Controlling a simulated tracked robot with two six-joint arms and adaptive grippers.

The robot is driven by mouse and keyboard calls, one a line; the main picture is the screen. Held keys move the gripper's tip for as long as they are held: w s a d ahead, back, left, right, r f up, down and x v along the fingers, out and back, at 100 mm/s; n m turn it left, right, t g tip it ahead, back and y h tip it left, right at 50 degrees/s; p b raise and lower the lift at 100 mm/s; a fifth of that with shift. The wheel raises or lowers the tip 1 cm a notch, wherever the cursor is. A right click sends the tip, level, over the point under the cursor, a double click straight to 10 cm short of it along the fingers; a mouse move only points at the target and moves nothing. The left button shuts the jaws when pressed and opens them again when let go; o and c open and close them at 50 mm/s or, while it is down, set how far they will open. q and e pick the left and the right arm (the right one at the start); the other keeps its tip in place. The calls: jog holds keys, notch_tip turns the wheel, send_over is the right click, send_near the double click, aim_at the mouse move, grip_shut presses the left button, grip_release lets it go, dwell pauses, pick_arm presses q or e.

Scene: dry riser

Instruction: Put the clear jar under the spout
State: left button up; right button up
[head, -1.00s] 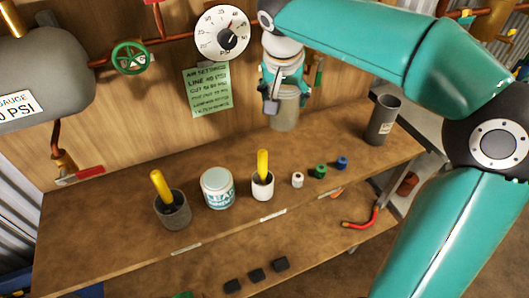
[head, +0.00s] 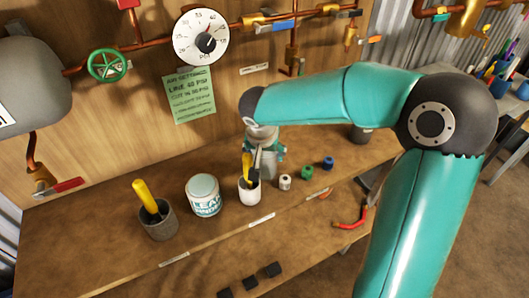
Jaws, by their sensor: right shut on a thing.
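My right gripper (head: 262,150) reaches down over the bench behind a white cup. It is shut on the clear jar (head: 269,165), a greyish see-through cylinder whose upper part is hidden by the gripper. The jar looks upright, just behind and right of the white cup; I cannot tell whether it touches the bench. At the far left, a copper pipe runs down from the grey tank to a brass valve (head: 40,176) with a red lever. This looks like the spout, but its outlet is not clear. My left gripper is not in view.
The white cup (head: 249,192) and a dark cup (head: 159,222) hold yellow-handled tools. A labelled tin (head: 203,196) stands between them. Small white, green and blue pieces sit to the right. The bench (head: 90,235) is clear at left. A pressure gauge (head: 201,38) hangs above.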

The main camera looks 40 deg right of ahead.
jog(key=shift+f, duration=0.15)
jog(key=o, duration=1.6)
